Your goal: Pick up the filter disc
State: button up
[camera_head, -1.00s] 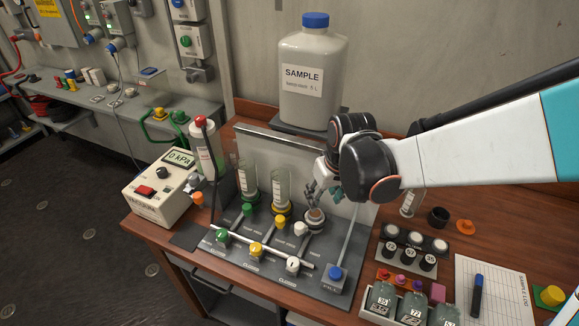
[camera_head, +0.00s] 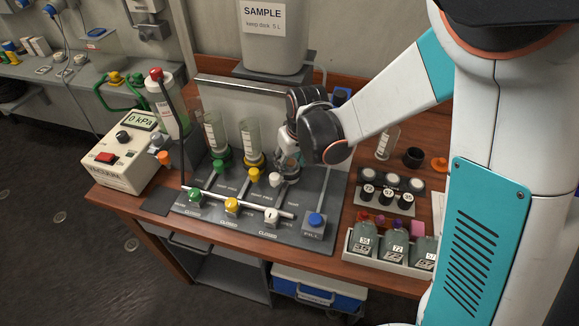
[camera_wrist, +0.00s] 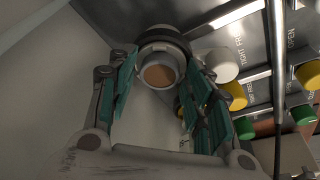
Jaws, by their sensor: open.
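A tan disc, which looks like the filter disc (camera_wrist: 158,75), lies inside a pale round holder (camera_wrist: 152,92) in the wrist view. The holder belongs to the rightmost station of the dark filter rack (camera_head: 318,190) in the head view, where my wrist and fingers largely hide it. My gripper (camera_head: 287,158) is over that station, pointing down. In the wrist view my gripper (camera_wrist: 160,68) is open, with teal-padded fingers on either side of the holder and the disc between them. I cannot tell whether the fingers touch the holder.
Two clear cylinders with green (camera_head: 215,135) and yellow (camera_head: 251,143) fittings stand left of my gripper. A large sample bottle (camera_head: 275,40) stands behind. A vacuum gauge box (camera_head: 118,160) is at left. Labelled bottles (camera_head: 395,248) and a black cup (camera_head: 413,157) are at right.

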jog(key=c, duration=0.6)
jog(key=shift+r, duration=0.1)
